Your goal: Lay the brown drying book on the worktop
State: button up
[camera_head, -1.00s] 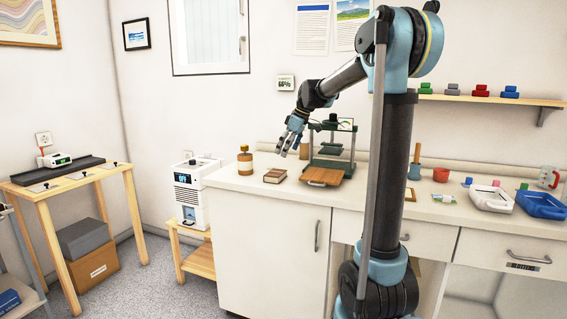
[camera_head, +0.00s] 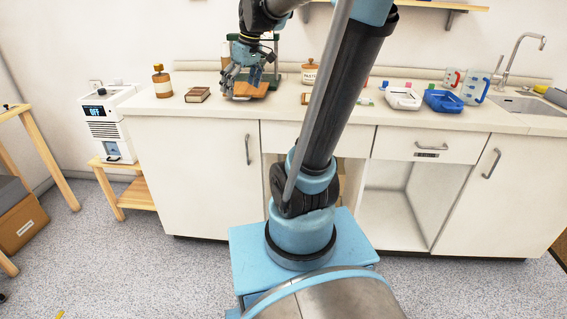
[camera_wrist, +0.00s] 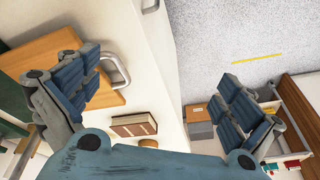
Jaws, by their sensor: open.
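The brown book (camera_head: 198,95) lies flat on the worktop (camera_head: 175,106), between the jar and a wooden board. In the wrist view the book (camera_wrist: 134,125) shows its reddish-brown cover and pale page edge. My gripper (camera_head: 246,78) is open and empty, to the right of the book and just over or in front of the board. In the wrist view my two blue-padded fingers (camera_wrist: 165,80) stand wide apart, with the book below and between them. Nothing is between the fingers. The gripper partly hides the board and the green press.
The wooden board with a handle (camera_head: 252,90) sits before the green press (camera_head: 275,62). A white device (camera_head: 108,125) stands at the left.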

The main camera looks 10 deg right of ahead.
jog(key=s+d+f+m+h, duration=0.1)
jog(key=s+d+f+m, duration=0.3)
jog(key=s+f, duration=0.5)
jog(key=s+d+f+m+h, duration=0.1)
jog(key=s+d+f+m, duration=0.3)
jog(key=s+f, duration=0.5)
jog(key=s+d, duration=0.1)
jog(key=s, duration=0.2)
jog(key=shift+s+d, duration=0.2)
jog(key=shift+d, duration=0.1)
jog(key=shift+w+f, duration=0.2)
jog(key=shift+w, duration=0.3)
